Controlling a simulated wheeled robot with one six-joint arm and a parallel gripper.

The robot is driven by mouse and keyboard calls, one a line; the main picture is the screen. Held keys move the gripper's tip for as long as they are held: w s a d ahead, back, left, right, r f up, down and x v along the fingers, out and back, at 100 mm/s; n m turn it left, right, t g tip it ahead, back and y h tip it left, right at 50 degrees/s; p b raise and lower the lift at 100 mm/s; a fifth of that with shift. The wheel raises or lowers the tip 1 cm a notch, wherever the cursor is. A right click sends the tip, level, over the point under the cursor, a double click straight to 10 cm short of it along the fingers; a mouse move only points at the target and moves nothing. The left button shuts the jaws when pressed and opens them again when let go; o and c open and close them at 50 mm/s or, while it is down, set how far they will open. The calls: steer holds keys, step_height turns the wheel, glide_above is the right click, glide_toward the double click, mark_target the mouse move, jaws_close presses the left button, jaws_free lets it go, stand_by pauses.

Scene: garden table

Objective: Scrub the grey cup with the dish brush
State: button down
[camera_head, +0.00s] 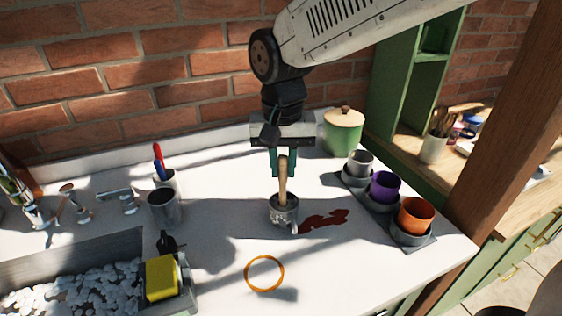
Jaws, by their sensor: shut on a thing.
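My gripper (283,168) points down over the middle of the counter and is shut on the upright wooden handle of the dish brush (283,190). The brush's lower end is hidden in or behind a small grey metallic vessel (283,211) standing on the counter. I cannot tell whether the bristles touch it. A light grey cup (360,160) sits in the dark rack (416,245) at right, behind a purple cup (385,184) and an orange cup (416,212).
A dark red stain (323,220) lies right of the vessel, and an orange ring (264,273) in front. A metal tin (163,207) and sink (85,256) with a yellow sponge (162,278) are left. A green pot (342,136) stands behind. The front right counter is clear.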

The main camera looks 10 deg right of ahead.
steer(key=shift+w+d, duration=0.15)
steer(key=shift+w, duration=0.2)
steer(key=shift+r, duration=5.5)
steer(key=shift+s, duration=0.15)
steer(key=shift+f, duration=5.5)
